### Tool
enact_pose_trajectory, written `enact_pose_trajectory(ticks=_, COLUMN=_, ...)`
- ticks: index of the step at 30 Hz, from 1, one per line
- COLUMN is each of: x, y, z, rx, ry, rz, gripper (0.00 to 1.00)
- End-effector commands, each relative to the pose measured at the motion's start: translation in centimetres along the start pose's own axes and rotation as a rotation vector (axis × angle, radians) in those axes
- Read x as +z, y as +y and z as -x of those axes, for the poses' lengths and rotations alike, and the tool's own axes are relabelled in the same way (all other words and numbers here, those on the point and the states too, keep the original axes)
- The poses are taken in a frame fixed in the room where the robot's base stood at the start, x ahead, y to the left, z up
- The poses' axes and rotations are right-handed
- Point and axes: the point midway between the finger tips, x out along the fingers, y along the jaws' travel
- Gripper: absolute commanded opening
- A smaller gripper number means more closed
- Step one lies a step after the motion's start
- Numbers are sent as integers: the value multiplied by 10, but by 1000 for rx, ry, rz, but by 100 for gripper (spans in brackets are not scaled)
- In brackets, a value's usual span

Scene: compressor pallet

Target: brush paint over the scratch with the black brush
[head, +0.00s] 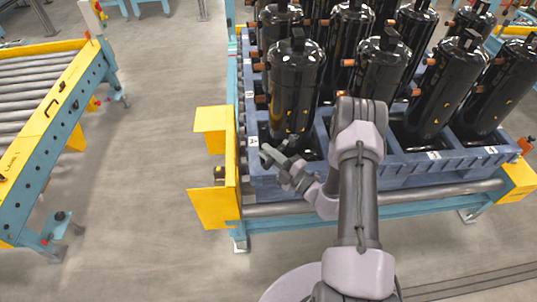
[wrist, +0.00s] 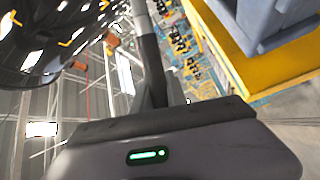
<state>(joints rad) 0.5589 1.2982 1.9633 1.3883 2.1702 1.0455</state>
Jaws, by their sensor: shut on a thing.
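The front-left black compressor (head: 294,85) stands upright in the blue pallet (head: 400,165). My gripper (head: 272,157) is low in front of its base, at the pallet's front-left corner. It is shut on a thin dark item that I take for the black brush; the brush is hardly distinguishable in the head view. In the wrist view, a grey and black bar (wrist: 152,65) stands up from the wrist body, and I cannot tell finger from brush there. A glossy black compressor (wrist: 50,35) fills the wrist view's upper left. I cannot make out the scratch in either view.
Several more black compressors with copper stubs stand behind and to the right. The pallet rests on a roller conveyor (head: 400,199) with yellow end guards (head: 214,205). Another roller conveyor (head: 45,115) stands at the left, with clear floor (head: 150,150) between.

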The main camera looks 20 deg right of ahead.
Motion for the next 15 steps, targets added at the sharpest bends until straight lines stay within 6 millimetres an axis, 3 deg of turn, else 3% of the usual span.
enact_pose_trajectory(ticks=15, x=7, y=2, z=-8, rx=1, ry=0, rz=1, gripper=0)
